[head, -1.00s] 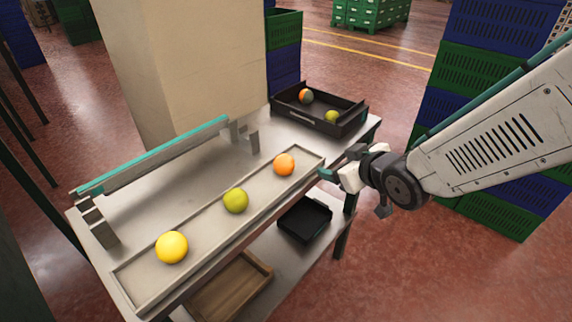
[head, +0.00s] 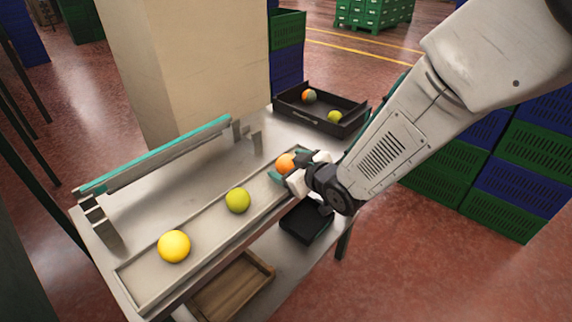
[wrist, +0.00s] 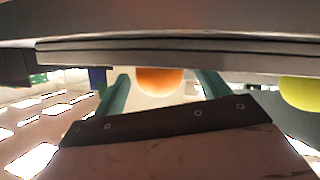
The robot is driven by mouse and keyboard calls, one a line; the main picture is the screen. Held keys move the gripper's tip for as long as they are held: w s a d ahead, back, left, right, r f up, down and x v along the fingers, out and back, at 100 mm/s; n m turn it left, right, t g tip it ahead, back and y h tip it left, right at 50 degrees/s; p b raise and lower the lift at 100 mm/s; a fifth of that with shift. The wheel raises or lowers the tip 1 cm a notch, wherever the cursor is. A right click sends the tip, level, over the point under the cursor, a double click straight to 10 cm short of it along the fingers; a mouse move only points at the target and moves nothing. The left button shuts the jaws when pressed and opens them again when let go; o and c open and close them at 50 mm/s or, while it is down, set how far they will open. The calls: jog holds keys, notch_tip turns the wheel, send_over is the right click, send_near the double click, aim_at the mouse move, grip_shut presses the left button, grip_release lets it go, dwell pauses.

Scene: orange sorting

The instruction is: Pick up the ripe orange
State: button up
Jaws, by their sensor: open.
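The ripe orange (head: 285,163) sits at the far right end of the shallow tray (head: 140,288) on the table. My gripper (head: 283,173) is at the orange, with its teal fingers open and partly covering it in the head view. In the wrist view the orange (wrist: 159,80) shows between the two teal fingers, its top cut off by a dark edge. I cannot tell whether the fingers touch it. A green fruit (head: 238,200) and a yellow fruit (head: 174,246) lie farther left in the same tray.
A black crate (head: 318,128) with an orange-and-grey fruit (head: 309,96) and a green fruit (head: 334,117) stands at the back right. A teal-topped rail (head: 160,152) runs along the back. A black bin (head: 304,222) and a wooden box (head: 235,288) are below.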

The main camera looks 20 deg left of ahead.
jog(key=shift+c, duration=0.2)
jog(key=c, duration=1)
jog(key=shift+c, duration=0.3)
